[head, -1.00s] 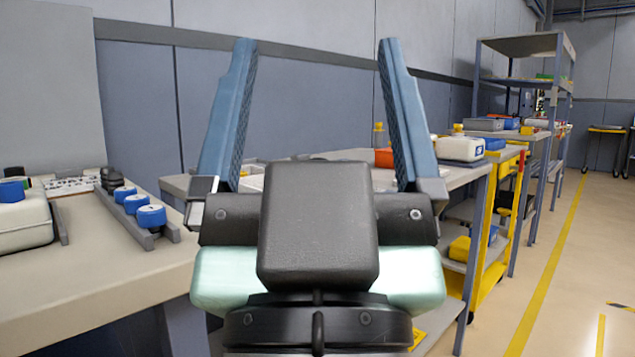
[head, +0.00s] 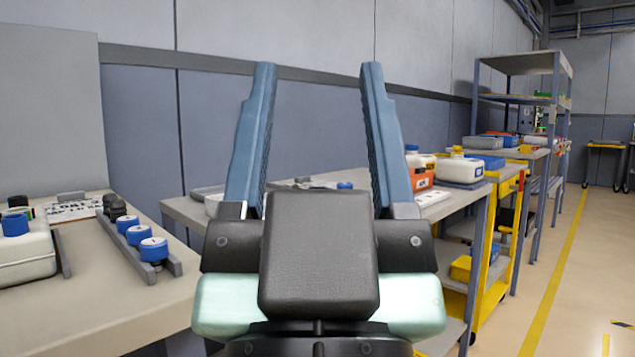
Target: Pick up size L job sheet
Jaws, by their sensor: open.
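My gripper (head: 320,72) is open and empty, its two blue fingers pointing up and away in the middle of the head view. A white sheet with dark print (head: 75,210) lies on the near left bench, partly hidden behind black caps; its print is too small to read surely. Another pale sheet or card (head: 432,197) lies on the bench behind my gripper, to the right of the right finger. I cannot tell which sheet is size L. My gripper is well apart from both, and its body hides part of the bench behind.
The left bench (head: 150,305) holds a white container (head: 25,250) and blue caps in a grey rack (head: 153,249). The middle bench carries white bottles and an orange box (head: 422,181). A yellow cart (head: 490,270) stands beside it. The floor aisle on the right is clear.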

